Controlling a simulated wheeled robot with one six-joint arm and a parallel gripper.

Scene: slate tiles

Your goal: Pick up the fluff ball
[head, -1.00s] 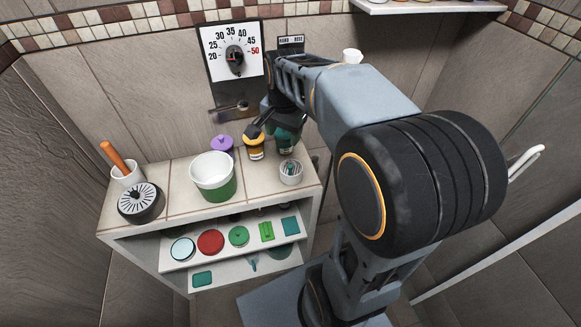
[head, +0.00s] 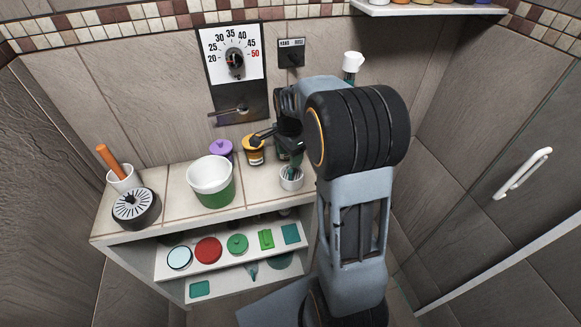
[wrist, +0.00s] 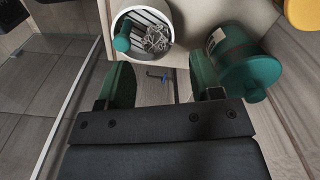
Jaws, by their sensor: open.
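My gripper (wrist: 162,80) is open in the wrist view, its two green fingers apart with nothing between them. Just past the fingertips stands a white cup (wrist: 167,17), ribbed inside. It holds a teal rounded piece (wrist: 122,38) and a grey, tangled clump (wrist: 157,41). The clump may be the fluff ball, but I cannot tell for sure. In the head view the cup (head: 291,184) stands at the counter's right end, below my dark wrist. My arm partly hides that end.
A dark green jar (wrist: 247,68) stands close by the right finger. A yellow-lidded jar (head: 253,152), a purple-lidded pot (head: 221,149) and a white-and-green tub (head: 213,189) stand on the counter (head: 168,215). Shelves below hold several flat pieces.

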